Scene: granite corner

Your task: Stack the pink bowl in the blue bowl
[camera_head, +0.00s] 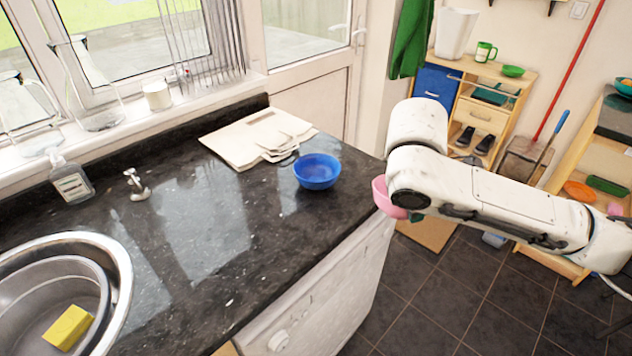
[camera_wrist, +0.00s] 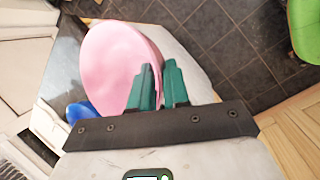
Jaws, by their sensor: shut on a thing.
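The blue bowl (camera_head: 317,172) stands upright on the dark granite counter near its right edge in the head view. A small part of the blue bowl (camera_wrist: 80,111) also shows at the left of the wrist view. The pink bowl (camera_head: 384,196) is held off the counter's right end, partly hidden behind my arm in the head view. In the wrist view the pink bowl (camera_wrist: 115,55) is large, at the fingertips. My gripper (camera_wrist: 160,72) has green fingers shut on the bowl's right-hand side. In the head view the fingers are mostly hidden by the arm.
Papers (camera_head: 258,136) lie on the counter behind the blue bowl. A metal sink (camera_head: 118,262) with a yellow sponge (camera_head: 68,327) is at the front left. A soap bottle (camera_head: 72,180) and a tap (camera_head: 137,184) stand at the back left. The counter between sink and blue bowl is clear.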

